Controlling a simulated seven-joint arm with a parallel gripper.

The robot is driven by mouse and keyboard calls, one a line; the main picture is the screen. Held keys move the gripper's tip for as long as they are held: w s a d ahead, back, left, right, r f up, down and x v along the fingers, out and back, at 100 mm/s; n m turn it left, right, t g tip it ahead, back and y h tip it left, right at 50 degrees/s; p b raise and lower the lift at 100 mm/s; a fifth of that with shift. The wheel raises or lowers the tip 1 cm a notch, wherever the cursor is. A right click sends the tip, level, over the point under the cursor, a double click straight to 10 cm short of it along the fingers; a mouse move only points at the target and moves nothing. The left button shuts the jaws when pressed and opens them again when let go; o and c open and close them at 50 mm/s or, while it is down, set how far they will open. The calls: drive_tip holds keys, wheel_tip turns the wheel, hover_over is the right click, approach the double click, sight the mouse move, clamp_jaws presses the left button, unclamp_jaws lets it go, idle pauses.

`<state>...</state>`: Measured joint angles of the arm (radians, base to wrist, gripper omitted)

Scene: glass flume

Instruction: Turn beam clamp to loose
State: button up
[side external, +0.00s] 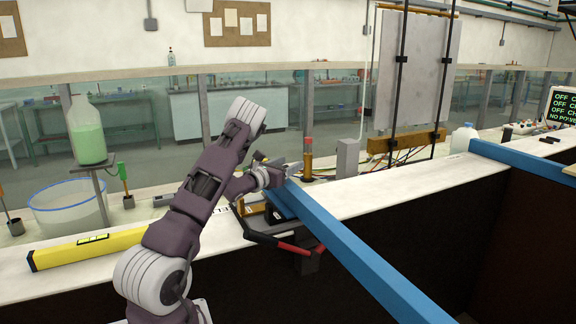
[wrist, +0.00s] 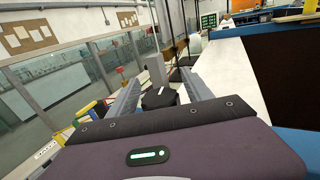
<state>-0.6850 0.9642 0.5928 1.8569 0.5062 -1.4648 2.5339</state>
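The blue beam (side external: 350,250) runs from the bench edge toward the front right in the side external view. At its near-bench end, dark and brass-coloured parts (side external: 252,208) sit under my gripper; they look like the beam clamp, but my arm partly hides them. In the wrist view a black knob (wrist: 160,98) with a white mark lies between the two grey fingers of my gripper (wrist: 161,80). The fingers are apart, with gaps visible beside the knob. In the side external view my gripper (side external: 283,172) is above the beam's end. The clamp's setting cannot be read.
A red-and-black handle (side external: 292,248) hangs by the bench front. A yellow level (side external: 88,247), a clear tub (side external: 66,208) and a green-filled bottle (side external: 87,135) stand left. The right ledge (side external: 430,185) is mostly clear.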

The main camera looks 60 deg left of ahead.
drive_tip(key=v, duration=0.6)
drive_tip(key=shift+s+d, duration=0.1)
drive_tip(key=shift+s, duration=0.15)
drive_tip(key=shift+s+d, duration=0.2)
drive_tip(key=shift+s, duration=0.05)
